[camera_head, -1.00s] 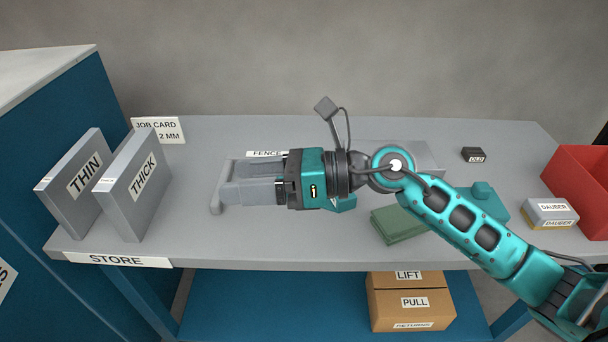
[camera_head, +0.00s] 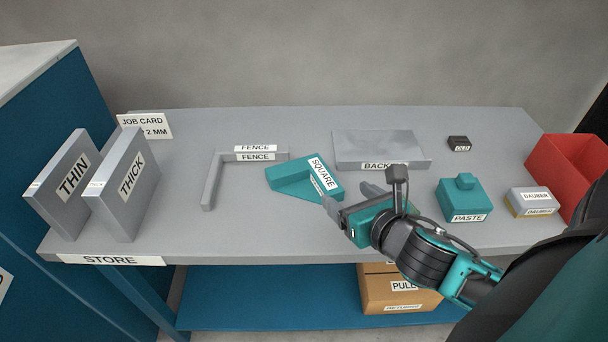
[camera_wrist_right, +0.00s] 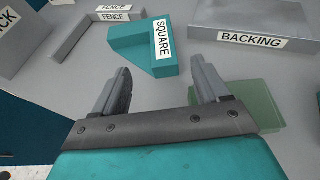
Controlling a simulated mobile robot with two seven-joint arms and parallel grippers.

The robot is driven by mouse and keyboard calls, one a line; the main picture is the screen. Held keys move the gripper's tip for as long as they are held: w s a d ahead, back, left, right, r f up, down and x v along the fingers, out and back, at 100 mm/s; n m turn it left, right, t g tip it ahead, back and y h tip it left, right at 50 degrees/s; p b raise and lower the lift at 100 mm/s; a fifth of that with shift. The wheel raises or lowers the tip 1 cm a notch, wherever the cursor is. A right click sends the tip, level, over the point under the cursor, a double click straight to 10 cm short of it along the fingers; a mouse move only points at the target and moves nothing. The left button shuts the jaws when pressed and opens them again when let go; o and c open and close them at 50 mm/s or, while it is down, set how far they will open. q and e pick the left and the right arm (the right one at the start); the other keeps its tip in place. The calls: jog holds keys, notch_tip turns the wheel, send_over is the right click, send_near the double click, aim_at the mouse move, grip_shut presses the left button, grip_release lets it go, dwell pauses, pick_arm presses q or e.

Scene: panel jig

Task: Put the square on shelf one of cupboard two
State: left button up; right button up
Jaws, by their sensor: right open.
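The square (camera_head: 292,178) is a teal angled block with a white SQUARE label, lying on the grey bench (camera_head: 220,235). In the right wrist view the square (camera_wrist_right: 138,50) lies just beyond the fingers. My right gripper (camera_head: 345,195) is open and empty, just to the right of the square in the head view; whether a finger touches it I cannot tell. In the right wrist view the open gripper (camera_wrist_right: 162,85) shows both fingers apart. A blue cupboard side (camera_head: 60,120) stands at the left; its shelves and number cannot be seen. My left gripper is not in view.
A grey L-shaped fence (camera_head: 213,180) lies left of the square and a backing block (camera_head: 375,148) behind. THIN (camera_head: 62,190) and THICK (camera_head: 125,190) panels stand at left. A green flat piece (camera_wrist_right: 250,98), paste pot (camera_head: 462,198), dauber (camera_head: 533,203) and red bin (camera_head: 560,165) are right.

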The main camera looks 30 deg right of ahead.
aim_at(324, 176)
jog(key=x, duration=0.6)
jog(key=shift+w+b, duration=0.15)
jog(key=shift+b, duration=0.2)
jog(key=shift+d+b+x, duration=0.1)
jog(key=shift+b+x, duration=0.15)
jog(key=shift+x, duration=1.05)
jog(key=shift+d+b+x, duration=0.15)
jog(key=shift+b+x, duration=0.1)
jog(key=shift+x, duration=1.05)
jog(key=shift+c, duration=0.3)
grip_shut()
jog(key=shift+r, duration=0.1)
